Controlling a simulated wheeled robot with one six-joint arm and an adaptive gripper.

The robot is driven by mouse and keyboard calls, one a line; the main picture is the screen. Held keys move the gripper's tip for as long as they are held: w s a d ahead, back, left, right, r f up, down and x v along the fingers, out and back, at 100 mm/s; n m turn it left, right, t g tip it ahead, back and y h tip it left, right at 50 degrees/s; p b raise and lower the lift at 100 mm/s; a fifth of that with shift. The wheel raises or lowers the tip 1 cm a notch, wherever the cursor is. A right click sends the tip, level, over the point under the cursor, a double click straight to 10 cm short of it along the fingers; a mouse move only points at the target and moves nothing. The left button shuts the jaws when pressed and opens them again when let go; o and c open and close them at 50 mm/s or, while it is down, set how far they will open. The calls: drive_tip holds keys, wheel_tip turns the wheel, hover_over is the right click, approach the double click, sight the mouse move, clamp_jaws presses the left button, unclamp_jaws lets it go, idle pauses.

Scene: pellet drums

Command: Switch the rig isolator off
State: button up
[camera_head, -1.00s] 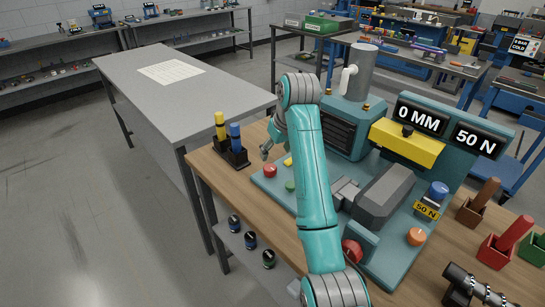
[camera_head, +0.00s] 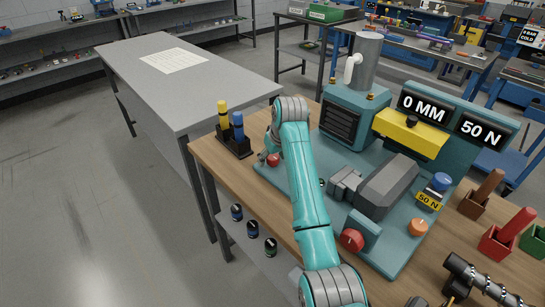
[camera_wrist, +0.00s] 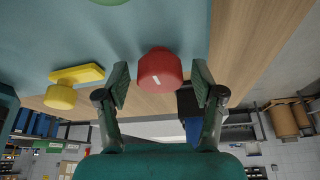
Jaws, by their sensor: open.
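A red knob (camera_wrist: 160,72) with a white mark sits between the spread fingers of my gripper (camera_wrist: 161,86) in the wrist view, with a gap visible on each side. In the head view the red knob (camera_head: 273,160) is at the rig's left front corner, with my gripper (camera_head: 266,152) right at it. A yellow knob (camera_wrist: 60,96) with a yellow plate is left of it in the wrist view, and part of a green button (camera_wrist: 108,2) shows at the top. No label shows which control is the isolator. My gripper is open and empty.
The teal rig (camera_head: 395,250) bears a grey block, a larger red knob (camera_head: 352,240) and displays reading 0 MM and 50 N. A black holder (camera_head: 235,147) with yellow and blue pieces stands close to my gripper. A grey table (camera_head: 150,85) is at the left.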

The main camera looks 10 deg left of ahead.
drive_tip(key=shift+c, duration=0.3)
drive_tip(key=c, duration=1.1)
drive_tip(key=shift+n, duration=0.3)
drive_tip(key=n, duration=0.2)
drive_tip(key=n+g+y, duration=0.1)
drive_tip(key=n, duration=0.1)
drive_tip(key=shift+g, duration=0.3)
drive_tip(key=n+g, duration=0.1)
drive_tip(key=n, duration=0.3)
drive_tip(key=shift+y, duration=0.4)
drive_tip(key=n+g, duration=0.2)
drive_tip(key=n, duration=0.3)
drive_tip(key=shift+s+r, duration=0.1)
drive_tip(key=shift+n+g+h, duration=0.3)
drive_tip(key=shift+n+g, duration=0.4)
drive_tip(key=shift+n, duration=0.8)
drive_tip(key=shift+n+h, duration=0.3)
drive_tip(key=shift+n, duration=0.5)
